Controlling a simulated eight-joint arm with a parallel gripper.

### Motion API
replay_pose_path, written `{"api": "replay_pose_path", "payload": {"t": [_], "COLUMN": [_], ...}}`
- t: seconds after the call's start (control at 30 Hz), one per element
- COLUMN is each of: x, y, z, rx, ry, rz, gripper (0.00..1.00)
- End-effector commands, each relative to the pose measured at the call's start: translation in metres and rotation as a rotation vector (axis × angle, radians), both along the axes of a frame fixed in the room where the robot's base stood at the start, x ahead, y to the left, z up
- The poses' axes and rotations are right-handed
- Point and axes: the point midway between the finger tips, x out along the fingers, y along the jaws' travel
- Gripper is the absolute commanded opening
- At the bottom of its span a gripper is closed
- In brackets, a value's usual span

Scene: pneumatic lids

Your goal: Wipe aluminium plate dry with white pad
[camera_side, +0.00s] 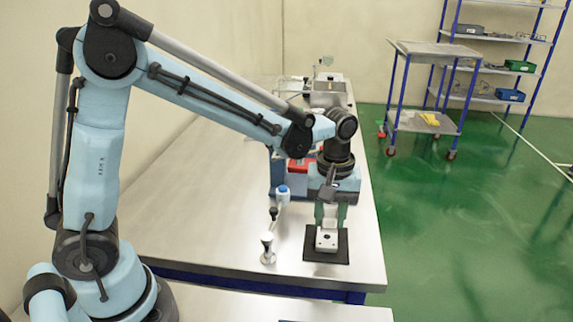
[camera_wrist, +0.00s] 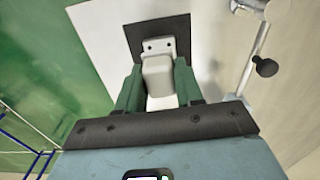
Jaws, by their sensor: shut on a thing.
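My gripper (camera_side: 326,222) points down with two green fingers, shut on the white pad (camera_wrist: 157,75). In the wrist view (camera_wrist: 158,88) the pad lies between the fingers. In the side view the fingers mostly hide it. The aluminium plate (camera_side: 327,242) is a small light-grey block with dark holes, directly below the fingers. Its far end, with two holes, shows beyond the pad in the wrist view (camera_wrist: 158,46). The pad is over the plate; I cannot tell whether they touch. The plate sits on a black square mat (camera_side: 312,256).
A red box (camera_side: 298,166) and other equipment stand farther back. The metal table (camera_side: 200,205) is clear at left; its right edge is close to the mat.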

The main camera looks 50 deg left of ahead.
Motion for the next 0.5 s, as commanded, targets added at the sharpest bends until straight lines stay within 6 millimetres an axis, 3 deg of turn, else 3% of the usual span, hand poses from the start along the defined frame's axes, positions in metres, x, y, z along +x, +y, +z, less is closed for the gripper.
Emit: {"api": "replay_pose_path", "payload": {"t": [0.5], "x": [0.000], "y": [0.000], "z": [0.031], "rx": [0.000], "ry": [0.000], "rz": [0.000], "gripper": [0.07]}}
